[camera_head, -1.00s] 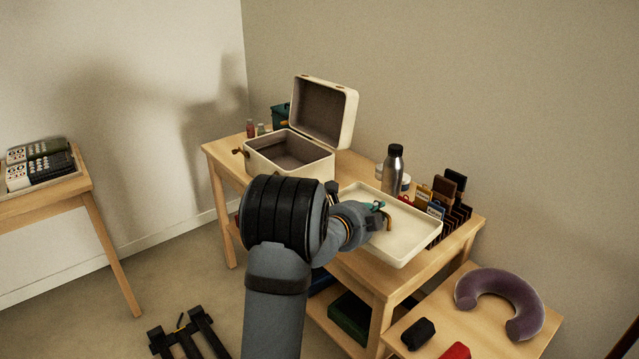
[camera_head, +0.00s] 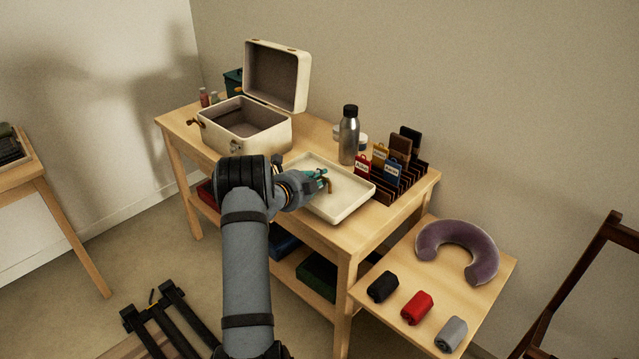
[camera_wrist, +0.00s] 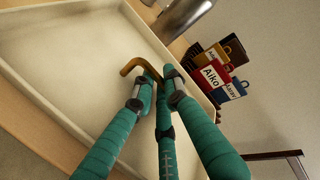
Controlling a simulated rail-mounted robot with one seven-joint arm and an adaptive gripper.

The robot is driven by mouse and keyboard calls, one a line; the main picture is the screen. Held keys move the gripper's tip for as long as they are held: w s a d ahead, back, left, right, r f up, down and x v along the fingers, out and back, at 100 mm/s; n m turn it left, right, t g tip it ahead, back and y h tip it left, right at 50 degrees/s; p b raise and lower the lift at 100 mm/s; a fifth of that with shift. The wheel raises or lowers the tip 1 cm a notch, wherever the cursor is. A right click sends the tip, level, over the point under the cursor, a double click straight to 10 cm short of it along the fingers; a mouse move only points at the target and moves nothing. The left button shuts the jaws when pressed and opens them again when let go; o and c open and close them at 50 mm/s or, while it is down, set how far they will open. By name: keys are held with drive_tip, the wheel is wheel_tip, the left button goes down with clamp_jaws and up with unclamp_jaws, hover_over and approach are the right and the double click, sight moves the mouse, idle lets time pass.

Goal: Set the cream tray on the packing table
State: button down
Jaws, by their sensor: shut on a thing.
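The cream tray (camera_head: 340,213) is a shallow, empty, level tray over the front middle of the wooden packing table (camera_head: 392,222), between the suitcase and the tag rack. I cannot tell whether its underside touches the tabletop. My gripper (camera_head: 322,179) has teal fingers and is shut on the tray's bent brass handle (camera_head: 329,186). In the wrist view, the handle (camera_wrist: 137,65) passes between the fingertips (camera_wrist: 156,82), and the bare tray floor (camera_wrist: 70,60) lies beside them. The fingers hide part of the handle.
An open cream suitcase (camera_head: 243,137) stands left of the tray. A steel bottle (camera_head: 348,137) and a rack (camera_head: 405,183) with name tags are behind and right, close to the tray. A lower side table (camera_head: 490,300) holds a purple neck pillow (camera_head: 460,245) and rolled items.

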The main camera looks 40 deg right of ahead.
drive_tip(key=shift+f, duration=1.1)
drive_tip(key=shift+f, duration=0.1)
drive_tip(key=c, duration=1.8)
unclamp_jaws()
drive_tip(key=shift+o, duration=0.2)
drive_tip(key=shift+a+r, duration=0.2)
drive_tip(key=shift+a, duration=0.2)
drive_tip(key=b+v, duration=0.1)
drive_tip(key=v, duration=1)
drive_tip(key=shift+s+a, duration=0.1)
drive_tip(key=shift+s, duration=0.05)
